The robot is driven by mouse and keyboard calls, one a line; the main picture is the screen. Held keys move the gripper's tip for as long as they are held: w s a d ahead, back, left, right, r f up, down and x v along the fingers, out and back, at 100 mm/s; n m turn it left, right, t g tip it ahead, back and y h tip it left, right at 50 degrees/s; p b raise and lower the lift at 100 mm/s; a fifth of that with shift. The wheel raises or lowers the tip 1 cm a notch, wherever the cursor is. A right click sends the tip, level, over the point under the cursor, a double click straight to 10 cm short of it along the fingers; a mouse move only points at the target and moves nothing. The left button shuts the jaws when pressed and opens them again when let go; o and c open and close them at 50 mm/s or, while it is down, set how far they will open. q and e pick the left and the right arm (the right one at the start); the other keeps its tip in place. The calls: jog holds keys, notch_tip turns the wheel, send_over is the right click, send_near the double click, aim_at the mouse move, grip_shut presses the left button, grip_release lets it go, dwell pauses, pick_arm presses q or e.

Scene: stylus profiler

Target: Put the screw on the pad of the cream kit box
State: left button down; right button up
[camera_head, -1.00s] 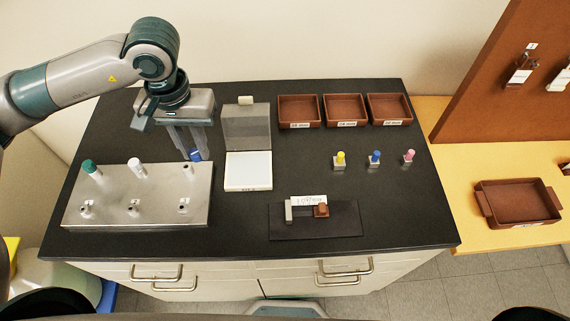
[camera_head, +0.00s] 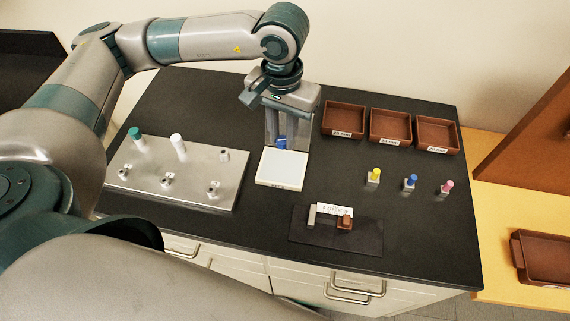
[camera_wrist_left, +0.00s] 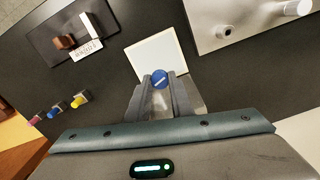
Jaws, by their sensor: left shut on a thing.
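The screw with a blue head (camera_head: 281,143) is between the fingers of my left gripper (camera_head: 285,135), which is shut on it. The blue slotted head also shows in the left wrist view (camera_wrist_left: 160,77); its shank is hidden. The cream kit box (camera_head: 277,186) lies open on the black bench, with a pale square pad (camera_head: 285,166) in it. My left gripper points down at the back edge of the box, and the screw appears at that edge, above the bench; its exact height is unclear. The pad is bare. My right gripper is not in view.
A metal plate (camera_head: 150,192) with a green-capped post, a white post and several sockets stands left. Brown trays (camera_head: 390,128) line the back right. Yellow, blue and pink pieces (camera_head: 373,175) stand in front of them. A dark mat (camera_head: 365,240) with small blocks lies in front.

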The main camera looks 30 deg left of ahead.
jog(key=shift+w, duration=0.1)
